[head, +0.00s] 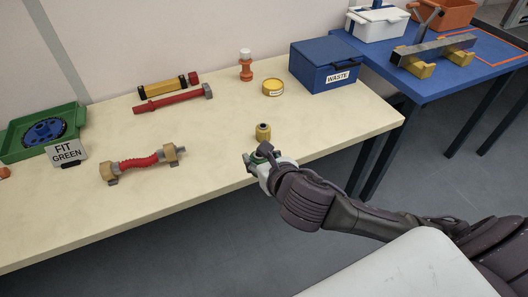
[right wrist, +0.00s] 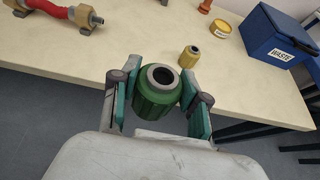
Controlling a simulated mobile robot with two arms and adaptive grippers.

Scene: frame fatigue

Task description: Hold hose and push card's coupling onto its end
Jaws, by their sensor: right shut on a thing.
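The card (head: 67,153) reads "FIT GREEN" and stands at the left of the table. The red ribbed hose (head: 140,161) lies in two tan holders near the front edge; its grey end shows in the right wrist view (right wrist: 97,20). My right gripper (head: 258,160) is over the table's front edge, right of the hose and apart from it. It is shut on the green ribbed coupling (right wrist: 157,92), whose dark round opening shows in the right wrist view. A yellow coupling (head: 263,132) stands on the table just beyond. My left gripper is out of view.
A green tray (head: 74,113) with a blue wheel is at the left. Red and yellow tools (head: 173,98), an orange-white piece (head: 246,66), a yellow tin (head: 273,87) and a blue WASTE box (head: 325,62) stand at the back. Bare tabletop (head: 215,145) lies between hose and gripper.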

